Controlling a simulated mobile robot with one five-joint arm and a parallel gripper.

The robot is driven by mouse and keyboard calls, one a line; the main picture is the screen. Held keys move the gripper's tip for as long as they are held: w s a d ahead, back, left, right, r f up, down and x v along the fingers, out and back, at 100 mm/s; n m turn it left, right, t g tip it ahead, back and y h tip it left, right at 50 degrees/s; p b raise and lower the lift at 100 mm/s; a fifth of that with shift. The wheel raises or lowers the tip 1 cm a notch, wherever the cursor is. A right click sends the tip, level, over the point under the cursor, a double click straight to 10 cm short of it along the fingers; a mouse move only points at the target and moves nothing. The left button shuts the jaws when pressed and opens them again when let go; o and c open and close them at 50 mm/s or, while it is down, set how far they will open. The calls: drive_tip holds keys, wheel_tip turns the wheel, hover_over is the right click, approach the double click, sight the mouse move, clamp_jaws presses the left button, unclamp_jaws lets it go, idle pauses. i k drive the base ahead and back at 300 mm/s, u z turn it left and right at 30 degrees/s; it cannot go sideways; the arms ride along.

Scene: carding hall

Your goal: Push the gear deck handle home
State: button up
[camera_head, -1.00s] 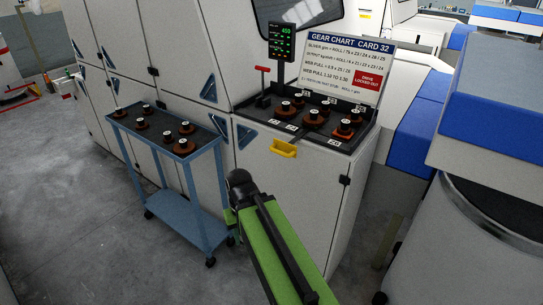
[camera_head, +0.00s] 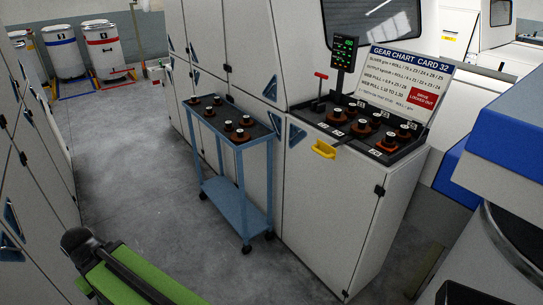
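The gear deck (camera_head: 345,136) is a black tray on top of a white cabinet, with several brown gears with dark hubs on it. A red T-handle lever (camera_head: 320,76) stands upright at the deck's left end. I cannot tell which of these is the task's handle. My green arm shows at the lower left, well away from both handles. No gripper fingers are visible.
A blue trolley (camera_head: 240,142) with several gears on its top stands left of the cabinet. A gear chart (camera_head: 408,82) with a red "drive locked out" sign stands behind the deck. White cabinets line the left. The grey floor (camera_head: 120,165) between is clear.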

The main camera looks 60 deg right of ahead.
sight(327, 152)
drive_tip(key=u, duration=0.1)
drive_tip(key=i, duration=0.7)
drive_tip(key=z, duration=1.95)
